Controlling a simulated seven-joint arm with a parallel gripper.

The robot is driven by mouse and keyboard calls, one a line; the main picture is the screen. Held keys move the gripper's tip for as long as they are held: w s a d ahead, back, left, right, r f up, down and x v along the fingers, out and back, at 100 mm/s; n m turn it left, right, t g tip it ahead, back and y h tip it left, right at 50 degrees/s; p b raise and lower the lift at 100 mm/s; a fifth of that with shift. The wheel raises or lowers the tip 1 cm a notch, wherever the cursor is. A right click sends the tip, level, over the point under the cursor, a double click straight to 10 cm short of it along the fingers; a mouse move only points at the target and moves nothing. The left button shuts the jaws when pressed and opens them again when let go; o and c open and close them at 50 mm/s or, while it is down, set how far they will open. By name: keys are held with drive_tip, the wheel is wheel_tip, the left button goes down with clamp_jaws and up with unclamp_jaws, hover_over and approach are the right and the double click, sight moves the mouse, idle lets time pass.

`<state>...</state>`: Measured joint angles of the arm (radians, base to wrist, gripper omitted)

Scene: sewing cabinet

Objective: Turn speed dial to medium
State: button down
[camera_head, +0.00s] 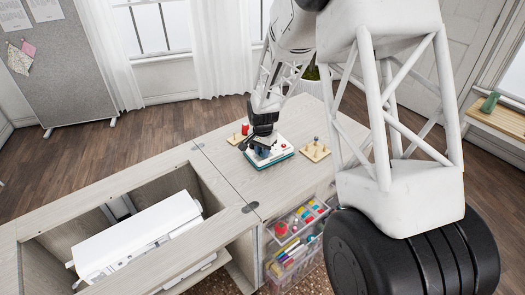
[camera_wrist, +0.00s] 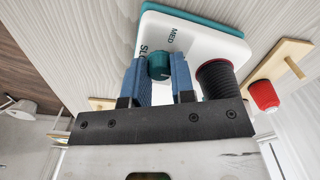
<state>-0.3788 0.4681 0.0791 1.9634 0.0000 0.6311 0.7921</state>
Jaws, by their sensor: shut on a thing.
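The speed dial (camera_wrist: 158,66) is a small teal knob on a white control unit with a teal base. In the wrist view the unit's white face (camera_wrist: 205,50) shows the word "MED" and part of a word starting "SLO" beside the dial. My gripper (camera_wrist: 158,80) has its two blue fingers on either side of the dial, shut on it. The dial's pointer mark is not clear. In the head view the control unit (camera_head: 280,153) stands on the cabinet top, with my gripper (camera_head: 262,145) over it, hiding the dial.
A black ribbed cylinder (camera_wrist: 217,78) stands close to the right finger. A red spool (camera_wrist: 264,95) and wooden peg stand (camera_wrist: 293,60) lie farther right. A peg stand (camera_head: 315,150) is beside the unit. A white sewing machine (camera_head: 140,240) sits in the cabinet opening; clear drawers (camera_head: 295,235) stand below.

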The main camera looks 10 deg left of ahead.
drive_tip(key=shift+n, duration=0.3)
drive_tip(key=n, duration=0.7)
drive_tip(key=shift+n, duration=0.4)
drive_tip(key=n, duration=0.4)
drive_tip(key=shift+n, duration=0.3)
drive_tip(key=n, duration=0.4)
drive_tip(key=shift+n, duration=0.3)
drive_tip(key=c, duration=1)
unclamp_jaws()
drive_tip(key=shift+o, duration=0.2)
